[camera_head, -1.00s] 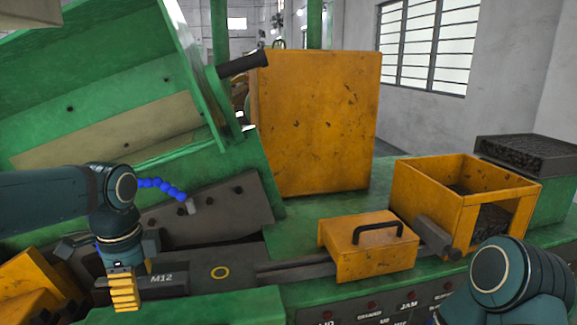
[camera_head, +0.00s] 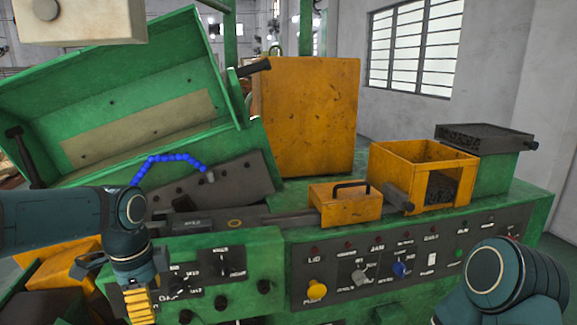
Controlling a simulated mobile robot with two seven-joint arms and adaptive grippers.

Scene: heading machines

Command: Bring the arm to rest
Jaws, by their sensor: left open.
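My left arm (camera_head: 60,222) comes in from the left, with its wrist bent downward. My left gripper (camera_head: 139,305), with yellow ridged fingers, points down in front of the machine's lower left panel and seems to hold nothing. It is open, though the gap between its fingers is hard to see. My right arm (camera_head: 500,280) shows only as a rounded dark teal link at the lower right. The right gripper is out of view.
The green heading machine has a raised lid (camera_head: 110,90), a blue segmented hose (camera_head: 170,158), an orange handled cover (camera_head: 345,207) and an orange bin (camera_head: 400,160) of dark pieces. The front panel carries a yellow knob (camera_head: 316,290) and a blue knob (camera_head: 399,269). A window is behind.

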